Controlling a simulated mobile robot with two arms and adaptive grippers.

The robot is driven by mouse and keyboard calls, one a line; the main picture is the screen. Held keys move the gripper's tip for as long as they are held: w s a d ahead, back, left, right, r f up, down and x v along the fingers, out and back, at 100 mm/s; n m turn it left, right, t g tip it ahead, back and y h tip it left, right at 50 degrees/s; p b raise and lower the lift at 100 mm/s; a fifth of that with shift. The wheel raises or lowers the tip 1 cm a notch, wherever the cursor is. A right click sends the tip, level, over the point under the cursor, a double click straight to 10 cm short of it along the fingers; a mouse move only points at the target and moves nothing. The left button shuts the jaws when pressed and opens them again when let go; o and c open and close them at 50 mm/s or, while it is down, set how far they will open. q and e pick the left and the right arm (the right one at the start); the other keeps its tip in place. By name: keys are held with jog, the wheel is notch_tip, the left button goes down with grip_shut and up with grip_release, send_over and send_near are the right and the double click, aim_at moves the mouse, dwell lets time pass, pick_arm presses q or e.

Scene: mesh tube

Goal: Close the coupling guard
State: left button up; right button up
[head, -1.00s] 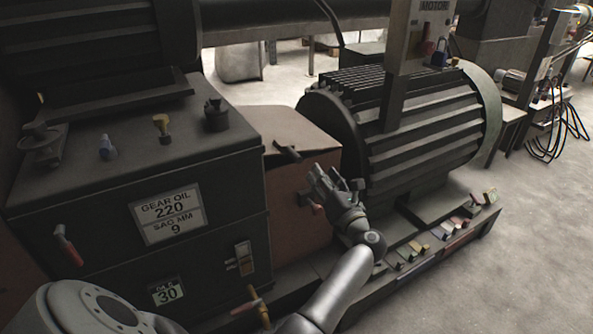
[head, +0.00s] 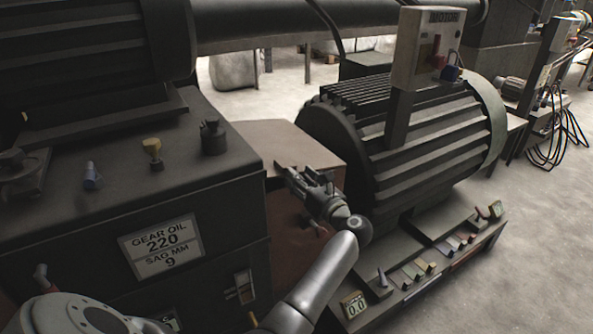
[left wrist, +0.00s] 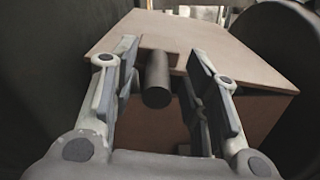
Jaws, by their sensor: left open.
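The coupling guard (head: 290,143) is a reddish-brown box with a lighter top, between the dark gearbox and the ribbed motor. In the left wrist view its lid (left wrist: 210,52) fills the middle, and a dark round handle (left wrist: 157,82) sticks out from the lid's front edge toward me. My left gripper (head: 297,179) is at that front edge. It is open, with one finger on each side of the handle and gaps visible between; it also shows in the left wrist view (left wrist: 160,66). In the head view the gripper hides the handle. My right gripper is not in view.
The gearbox (head: 60,220) with a gear oil label (head: 161,245) stands at left. The ribbed motor (head: 430,130) stands close at right, with a control box (head: 425,45) above it. A sill with small coloured tags (head: 425,266) runs below; open floor lies at right.

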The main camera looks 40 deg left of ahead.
pick_arm(q)
jog(key=shift+w+a, duration=0.1)
jog(key=shift+a, duration=0.15)
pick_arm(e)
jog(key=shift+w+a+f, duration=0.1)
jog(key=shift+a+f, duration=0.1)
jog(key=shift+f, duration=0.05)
pick_arm(q)
jog(key=shift+c, duration=0.4)
grip_shut()
jog(key=shift+f, duration=0.1)
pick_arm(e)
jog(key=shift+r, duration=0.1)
